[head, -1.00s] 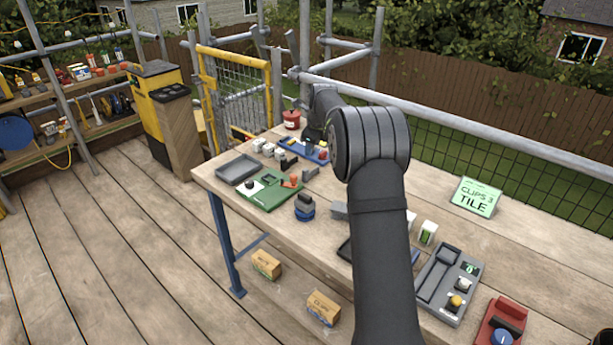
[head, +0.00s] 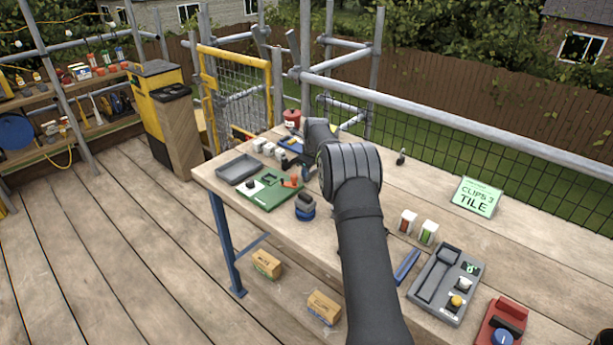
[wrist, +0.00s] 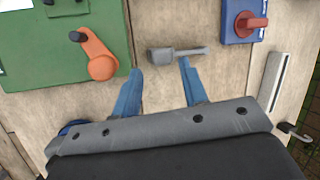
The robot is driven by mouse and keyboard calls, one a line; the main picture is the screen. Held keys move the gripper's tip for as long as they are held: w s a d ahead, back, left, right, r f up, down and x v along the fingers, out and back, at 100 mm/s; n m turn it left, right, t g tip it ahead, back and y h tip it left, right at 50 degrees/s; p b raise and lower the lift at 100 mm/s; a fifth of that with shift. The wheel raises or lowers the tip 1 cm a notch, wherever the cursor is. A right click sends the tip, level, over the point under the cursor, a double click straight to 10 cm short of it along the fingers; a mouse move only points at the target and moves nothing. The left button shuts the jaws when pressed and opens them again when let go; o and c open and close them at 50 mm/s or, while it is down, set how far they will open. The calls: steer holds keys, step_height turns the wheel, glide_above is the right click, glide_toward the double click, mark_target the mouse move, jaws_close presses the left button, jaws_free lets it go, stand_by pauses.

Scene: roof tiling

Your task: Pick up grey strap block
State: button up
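The grey strap block (wrist: 163,56), a small grey piece with a thin arm reaching right, lies on the wooden bench top in the wrist view. My gripper (wrist: 160,68) has its two blue fingers apart and nothing held between them. Its tips are just short of the block, one to the left of its body and one below its thin arm. I cannot tell how high the tips are above the bench. In the head view my arm hides the block and the gripper.
A green board (wrist: 60,40) with an orange lever (wrist: 97,55) lies left of the block. A blue box with a red knob (wrist: 245,22) is at upper right. A pale slotted strip (wrist: 273,82) and a small hook (wrist: 295,131) lie right. A grey tray (head: 238,168) sits at the bench's left.

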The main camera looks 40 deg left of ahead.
steer(key=shift+x, duration=1.5)
steer(key=c, duration=0.7)
steer(key=shift+r, duration=0.15)
